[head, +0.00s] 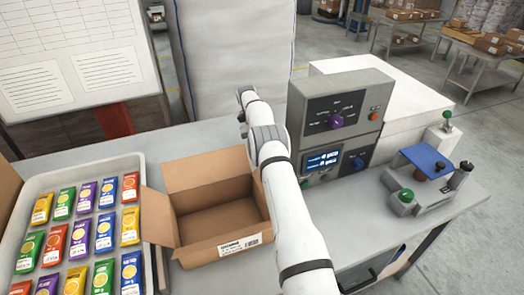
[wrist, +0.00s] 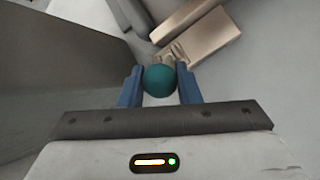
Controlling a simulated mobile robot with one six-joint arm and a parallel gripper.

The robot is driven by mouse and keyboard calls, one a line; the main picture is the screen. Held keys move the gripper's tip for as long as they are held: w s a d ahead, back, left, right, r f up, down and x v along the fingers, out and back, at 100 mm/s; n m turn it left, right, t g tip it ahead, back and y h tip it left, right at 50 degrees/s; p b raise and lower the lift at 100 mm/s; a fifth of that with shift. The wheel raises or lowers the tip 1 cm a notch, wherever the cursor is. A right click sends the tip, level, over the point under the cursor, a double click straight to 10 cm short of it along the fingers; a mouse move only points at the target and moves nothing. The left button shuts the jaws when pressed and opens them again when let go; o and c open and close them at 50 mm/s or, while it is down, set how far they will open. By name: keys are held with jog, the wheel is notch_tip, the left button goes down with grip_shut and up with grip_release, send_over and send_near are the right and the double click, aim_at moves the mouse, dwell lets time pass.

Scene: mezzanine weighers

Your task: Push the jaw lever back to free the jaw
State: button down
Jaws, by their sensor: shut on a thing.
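In the wrist view, my gripper (wrist: 159,76) has its blue fingers on either side of a round teal knob (wrist: 159,79). It is shut on this knob, which looks like the ball end of the jaw lever. Tan block-like parts (wrist: 190,40) lie just beyond the knob. The lever's shaft and the jaw cannot be made out clearly.
An open cardboard box (head: 175,234) stands left of my arm, beside a white tray (head: 138,160) of colourful packets. A grey control unit (head: 312,100) stands close on the right. Farther right is a fixture with a blue plate (head: 424,158) and green knobs.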

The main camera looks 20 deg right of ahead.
dwell(0.3)
jog(key=c, duration=1.1)
grip_release()
jog(key=shift+s+r, duration=0.1)
jog(key=shift+r, duration=0.05)
